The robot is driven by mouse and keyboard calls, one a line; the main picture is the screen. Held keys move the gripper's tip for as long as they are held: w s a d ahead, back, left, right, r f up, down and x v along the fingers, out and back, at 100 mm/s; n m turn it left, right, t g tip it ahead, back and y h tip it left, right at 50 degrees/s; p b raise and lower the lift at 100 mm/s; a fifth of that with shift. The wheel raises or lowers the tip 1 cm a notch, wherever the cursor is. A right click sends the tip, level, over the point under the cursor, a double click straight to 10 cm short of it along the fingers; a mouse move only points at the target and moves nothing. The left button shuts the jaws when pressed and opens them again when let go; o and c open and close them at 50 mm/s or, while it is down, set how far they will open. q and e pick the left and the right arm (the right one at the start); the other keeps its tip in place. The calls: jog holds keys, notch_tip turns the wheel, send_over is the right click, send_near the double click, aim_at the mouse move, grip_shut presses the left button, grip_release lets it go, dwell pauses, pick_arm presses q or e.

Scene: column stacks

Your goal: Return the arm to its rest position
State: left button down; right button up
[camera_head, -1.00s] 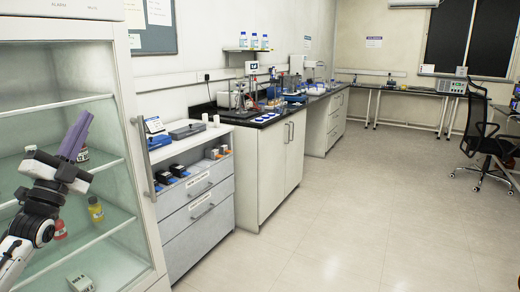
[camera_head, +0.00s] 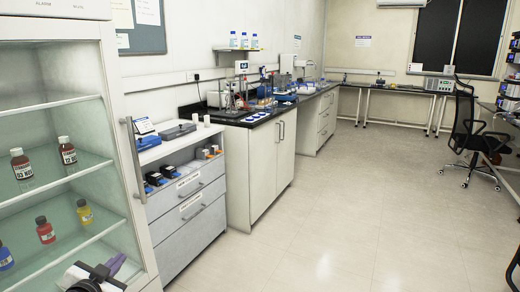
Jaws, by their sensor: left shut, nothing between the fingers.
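My left gripper (camera_head: 115,264) is at the bottom left, low in front of the glass-fronted cabinet (camera_head: 138,190). Its purple fingers are shut with nothing between them, and they point up and to the right. The picture's bottom edge cuts off the rest of my left arm. My right gripper is not in view.
Brown bottles (camera_head: 21,163) stand on an upper cabinet shelf. A red bottle (camera_head: 45,230), a yellow bottle (camera_head: 85,212) and a blue bottle (camera_head: 5,257) stand lower. A drawer unit (camera_head: 190,222) is beside the cabinet. The floor (camera_head: 330,220) is clear in the middle.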

pick_arm(q)
jog(key=s+d+f+g+h, duration=0.3)
jog(key=s+d+f, duration=1.2)
jog(key=s+f, duration=0.15)
jog(key=s+d+f+n+g, duration=0.1)
jog(key=s+d+f, duration=0.1)
jog(key=s+d, duration=0.3)
jog(key=s+d+f+n+g+h, duration=0.1)
jog(key=s+d, duration=0.4)
jog(key=s, duration=0.8)
jog(key=shift+f+g, duration=0.3)
jog(key=shift+f, duration=0.3)
